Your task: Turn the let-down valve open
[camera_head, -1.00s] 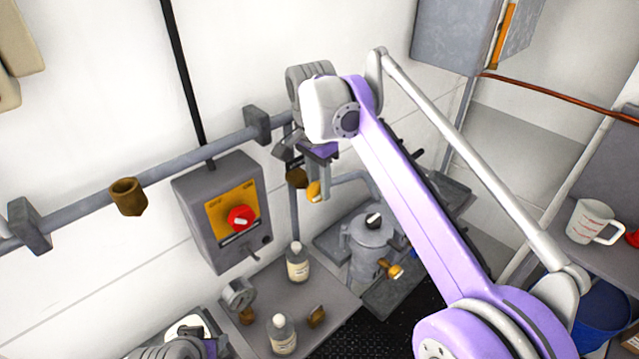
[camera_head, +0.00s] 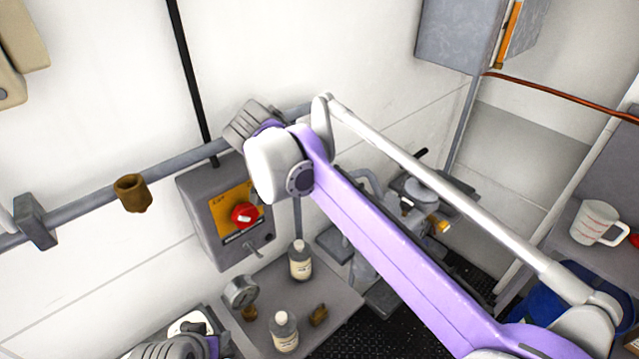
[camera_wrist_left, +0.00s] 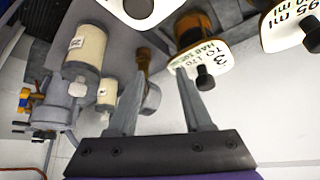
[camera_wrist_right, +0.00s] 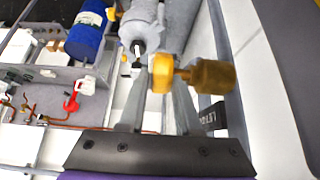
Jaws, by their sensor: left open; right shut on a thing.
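The let-down valve shows in the right wrist view as a yellow handle (camera_wrist_right: 161,80) on a brass stem and body (camera_wrist_right: 213,76). A plate with partly hidden lettering (camera_wrist_right: 212,117) that seems to start "LET D" is beside it. My right gripper (camera_wrist_right: 160,88) is shut on the yellow handle, which sits between its fingertips. In the head view my right wrist and purple arm hide the gripper and valve. My left gripper (camera_wrist_left: 160,80) is open and empty; only part of its wrist shows at the bottom left of the head view.
A grey switch box with a red knob (camera_head: 244,215) hangs on the wall left of my right wrist. Two bottles (camera_head: 300,260) (camera_head: 284,330) and a gauge (camera_head: 241,291) stand on the shelf below. A white jug (camera_head: 597,222) stands at the right.

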